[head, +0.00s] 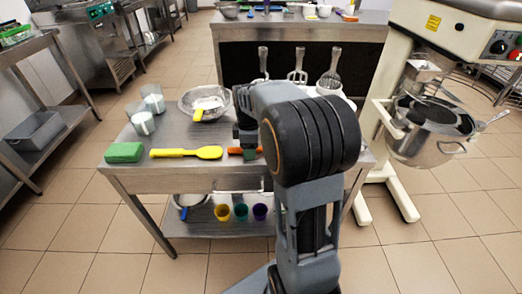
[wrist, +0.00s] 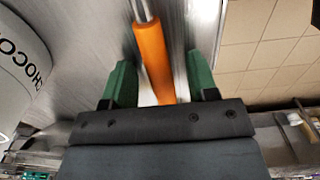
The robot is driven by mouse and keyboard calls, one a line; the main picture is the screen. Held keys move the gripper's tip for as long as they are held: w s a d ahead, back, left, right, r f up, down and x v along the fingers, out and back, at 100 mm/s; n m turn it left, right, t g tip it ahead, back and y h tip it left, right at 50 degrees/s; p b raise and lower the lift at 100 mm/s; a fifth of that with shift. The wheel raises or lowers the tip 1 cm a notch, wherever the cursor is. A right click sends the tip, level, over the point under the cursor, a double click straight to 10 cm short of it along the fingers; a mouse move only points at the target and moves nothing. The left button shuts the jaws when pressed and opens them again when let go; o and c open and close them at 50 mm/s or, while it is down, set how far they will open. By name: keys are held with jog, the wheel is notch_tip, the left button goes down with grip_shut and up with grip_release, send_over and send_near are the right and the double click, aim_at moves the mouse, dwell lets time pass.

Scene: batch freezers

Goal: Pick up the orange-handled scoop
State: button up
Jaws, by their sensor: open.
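The orange-handled scoop (head: 236,150) lies on the metal table, and only part of its orange handle shows in the head view. My arm hides the rest. In the wrist view the orange handle (wrist: 154,58) runs between the two green fingertips, with a grey metal shaft above it. My gripper (wrist: 161,82) is open around the handle, with a gap visible on the right side and a smaller one on the left. In the head view my gripper (head: 249,154) is low at the table's front edge, mostly hidden by my arm.
The table (head: 133,173) also holds a yellow spatula (head: 187,153), a green sponge (head: 124,152), a metal bowl (head: 206,100) and glass jars (head: 142,123). In the wrist view a white labelled tub (wrist: 22,62) stands at left. A mixer (head: 425,117) stands at right.

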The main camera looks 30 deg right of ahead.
grip_shut()
dwell(0.4)
jog(key=shift+r, duration=0.15)
